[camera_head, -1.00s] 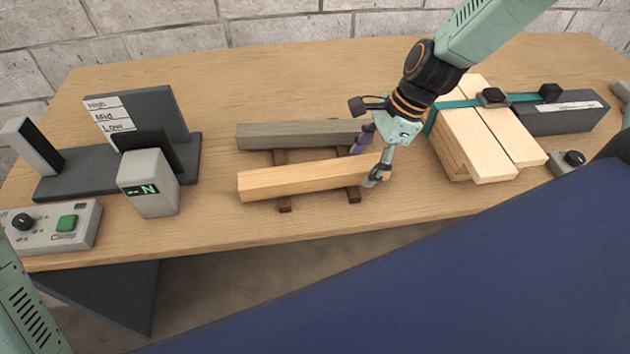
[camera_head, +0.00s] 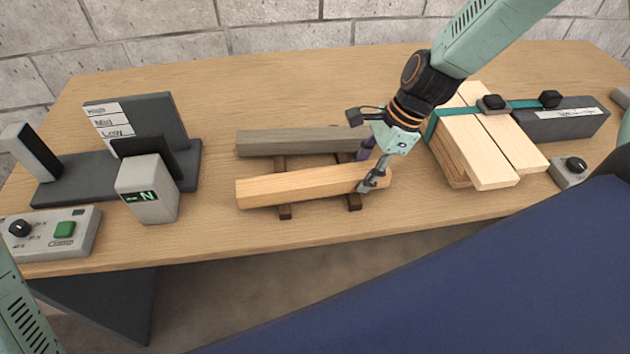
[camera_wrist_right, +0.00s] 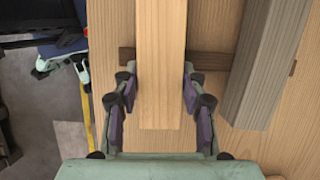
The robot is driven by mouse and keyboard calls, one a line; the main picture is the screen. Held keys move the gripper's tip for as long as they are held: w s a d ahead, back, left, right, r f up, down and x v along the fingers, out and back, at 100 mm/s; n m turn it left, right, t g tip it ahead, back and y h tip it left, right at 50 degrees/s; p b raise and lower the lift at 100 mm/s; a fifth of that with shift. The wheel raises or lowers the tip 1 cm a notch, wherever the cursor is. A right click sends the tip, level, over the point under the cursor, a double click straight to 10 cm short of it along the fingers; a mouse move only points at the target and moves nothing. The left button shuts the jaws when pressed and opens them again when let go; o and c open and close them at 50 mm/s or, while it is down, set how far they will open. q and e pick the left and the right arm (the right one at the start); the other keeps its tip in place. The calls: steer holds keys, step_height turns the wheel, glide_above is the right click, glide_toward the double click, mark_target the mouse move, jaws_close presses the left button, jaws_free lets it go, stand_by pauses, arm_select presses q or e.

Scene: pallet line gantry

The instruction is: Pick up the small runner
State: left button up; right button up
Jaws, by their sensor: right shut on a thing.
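Two runners lie side by side: a light wooden one (camera_head: 290,186) in front and a grey-brown one (camera_head: 300,141) behind. Neither is marked as the small one. My right gripper (camera_head: 369,168) is shut on the light runner near its right end, one finger on each long side. In the right wrist view the light runner (camera_wrist_right: 161,60) lies between the two fingers (camera_wrist_right: 160,88), and the grey-brown runner (camera_wrist_right: 265,65) lies to the right, apart from them. I cannot tell whether the light runner is raised off its supports. My left gripper is out of view.
Short dark cross pieces (camera_head: 285,212) lie under the runners. Pale boards (camera_head: 478,150) with a teal strap (camera_head: 520,103) are stacked close to the right. A grey fixture (camera_head: 65,185) with a level sign, a display box (camera_head: 148,190) and a control box (camera_head: 50,232) stand left.

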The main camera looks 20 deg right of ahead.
steer(key=shift+d, duration=0.15)
jaws_close()
